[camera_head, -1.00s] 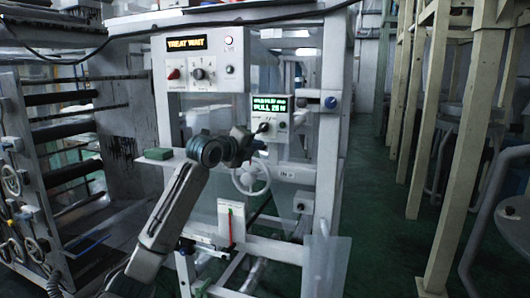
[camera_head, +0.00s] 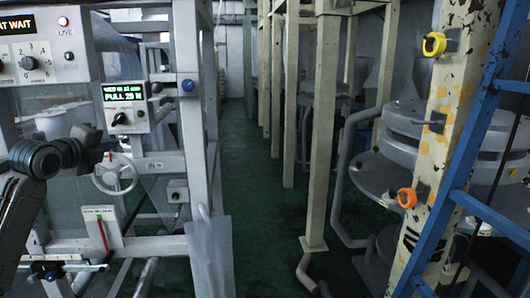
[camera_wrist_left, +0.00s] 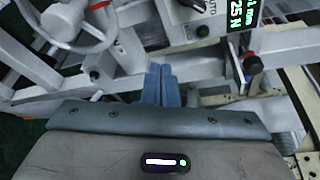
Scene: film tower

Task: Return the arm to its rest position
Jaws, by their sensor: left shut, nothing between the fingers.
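My left arm (camera_head: 22,200) comes in at the left edge of the head view and is raised in front of the machine frame. Its dark wrist end reaches toward the small control box and the handwheel, and the fingertips are hard to make out there. In the left wrist view my left gripper (camera_wrist_left: 161,84) is shut, its two blue-grey fingers together with nothing between them. It points toward the frame, apart from the handwheel (camera_wrist_left: 75,22) as far as I can tell. My right gripper is not in view.
The handwheel also shows in the head view (camera_head: 115,174), below a control box (camera_head: 127,118) with a green display. A clear hanging sheet (camera_head: 210,255) is on the frame's right side. The green floor aisle (camera_head: 240,190) is free. Cream posts and a blue ladder (camera_head: 460,175) stand right.

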